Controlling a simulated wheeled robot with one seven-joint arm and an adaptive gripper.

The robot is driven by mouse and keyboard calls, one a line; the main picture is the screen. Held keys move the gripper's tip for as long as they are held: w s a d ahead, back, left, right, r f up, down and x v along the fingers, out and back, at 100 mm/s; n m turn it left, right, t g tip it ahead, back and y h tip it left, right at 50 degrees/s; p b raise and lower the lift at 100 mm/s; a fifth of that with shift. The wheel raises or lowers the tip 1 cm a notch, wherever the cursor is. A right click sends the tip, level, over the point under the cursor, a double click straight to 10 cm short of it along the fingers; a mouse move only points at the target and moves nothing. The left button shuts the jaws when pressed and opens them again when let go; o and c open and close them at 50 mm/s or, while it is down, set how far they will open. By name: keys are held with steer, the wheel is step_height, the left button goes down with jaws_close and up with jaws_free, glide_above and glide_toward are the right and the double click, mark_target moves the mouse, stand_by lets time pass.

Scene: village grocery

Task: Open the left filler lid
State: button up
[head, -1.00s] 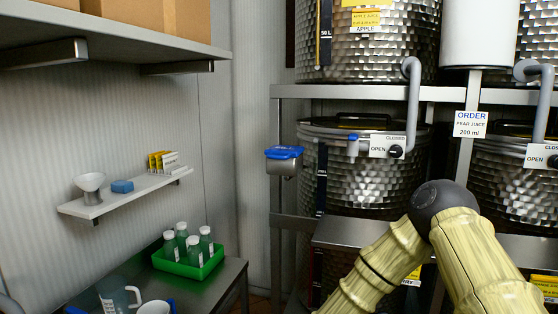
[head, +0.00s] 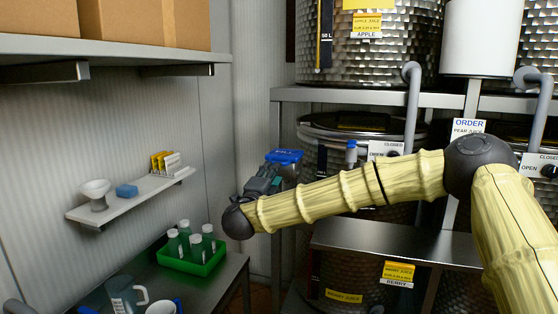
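A small metal container with a blue lid (head: 286,156) is fixed at the left side of the tank rack in the head view. The lid lies flat and looks closed. My gripper (head: 268,176) is just in front of and below the lid and hides most of the metal body. I cannot tell whether it touches the container. The fingers are small and dark, and their opening is not clear.
My arm crosses in front of the middle tank (head: 350,190). A wall shelf (head: 110,205) holds a funnel, a blue block and small packs. Below it, a green crate (head: 205,267) of bottles stands on a metal table (head: 232,280). A steel ledge (head: 390,240) juts out below the tanks.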

mark_target(283, 157)
steer(key=p+x, duration=0.3)
steer(key=x, duration=0.4)
steer(key=shift+w+d, duration=0.1)
steer(key=shift+w, duration=0.2)
jaws_close()
